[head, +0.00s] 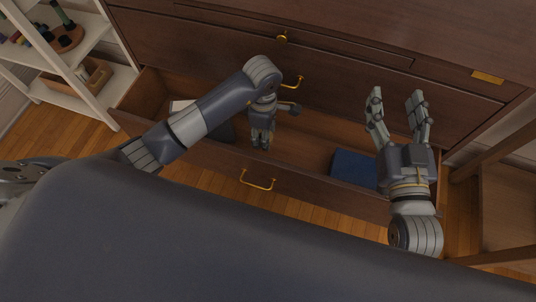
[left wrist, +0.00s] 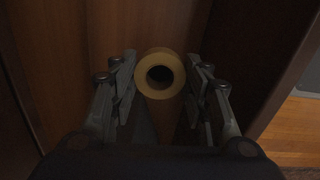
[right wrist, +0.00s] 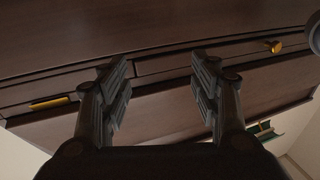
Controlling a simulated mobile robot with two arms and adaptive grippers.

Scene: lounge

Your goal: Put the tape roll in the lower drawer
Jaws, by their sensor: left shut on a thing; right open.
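The lower drawer (head: 312,187) is pulled open below the closed drawers of the dark wooden chest. My left gripper (head: 262,142) points down into the open drawer, near its middle. In the left wrist view, its fingers (left wrist: 160,80) are shut on a yellowish tape roll (left wrist: 143,82), with the dark hole facing the camera. The roll is hidden in the head view, and whether it touches the drawer floor cannot be told. My right gripper (head: 397,100) is open and empty over the right end of the drawer; it also shows in the right wrist view (right wrist: 160,85).
A blue thing (head: 354,168) lies at the drawer's right, and a dark item and a pale one (head: 182,105) at its left. A white shelf (head: 95,85) with small objects stands at left. Wooden furniture (head: 500,205) stands at right.

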